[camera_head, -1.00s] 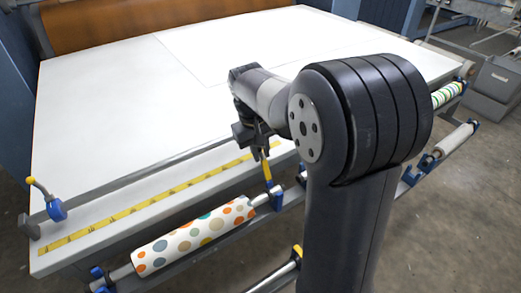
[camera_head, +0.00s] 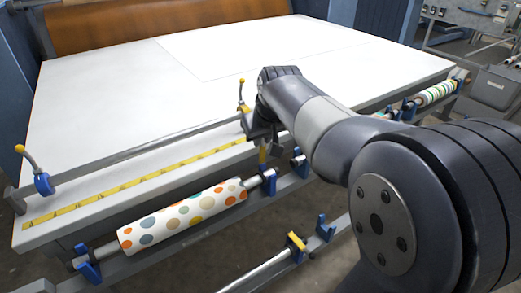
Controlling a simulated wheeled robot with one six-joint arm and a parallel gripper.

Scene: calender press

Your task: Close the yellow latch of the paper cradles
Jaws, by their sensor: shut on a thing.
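My gripper (camera_head: 262,144) is at the front edge of the white table, partly hidden by my own wrist. It is shut on a yellow latch (camera_head: 263,155), of which a short piece shows below the fingers. A blue cradle (camera_head: 268,181) sits just below, at the right end of the polka-dot paper roll (camera_head: 185,216). Another blue cradle (camera_head: 87,267) holds the roll's left end. A lower yellow latch (camera_head: 296,241) sits on a blue cradle on the lower bar, apart from my gripper.
A metal rail (camera_head: 140,155) runs along the table (camera_head: 110,90), with a yellow-knobbed lever (camera_head: 26,157) at its left end and another (camera_head: 242,92) close to my gripper. A striped roll (camera_head: 436,94) hangs at the right. My arm covers much of the right side.

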